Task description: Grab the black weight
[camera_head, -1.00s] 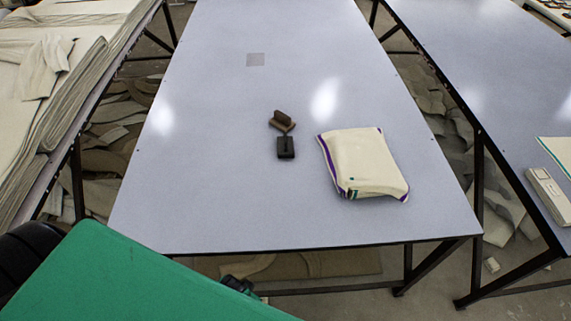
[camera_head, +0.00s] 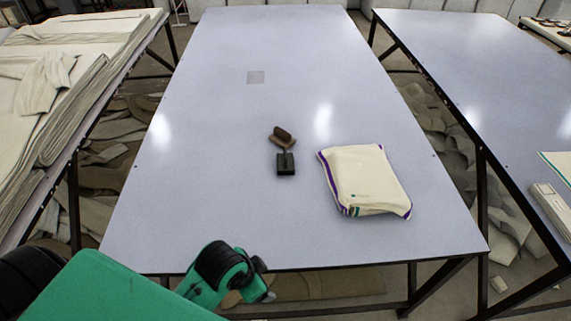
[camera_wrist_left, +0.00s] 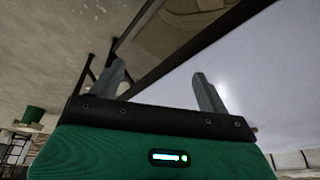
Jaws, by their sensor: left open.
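The black weight (camera_head: 286,164) is a small dark block lying on the middle table (camera_head: 220,200). A brown piece with a raised handle-like top (camera_head: 281,136) lies just behind it, touching or very close; I cannot tell whether they are joined. My left arm, green with black joints, is at the near left edge of the table, well short of the weight. In the left wrist view my left gripper (camera_wrist_left: 158,78) has its two grey fingers spread and empty, near a table edge. The weight is not seen in that view. My right gripper is not in view.
A folded cream cloth with purple edging (camera_head: 366,180) lies right of the weight. Cloth layers (camera_head: 60,80) cover a left table. Another grey table (camera_head: 480,60) stands to the right. The middle table is otherwise mostly clear. Scraps lie on the floor.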

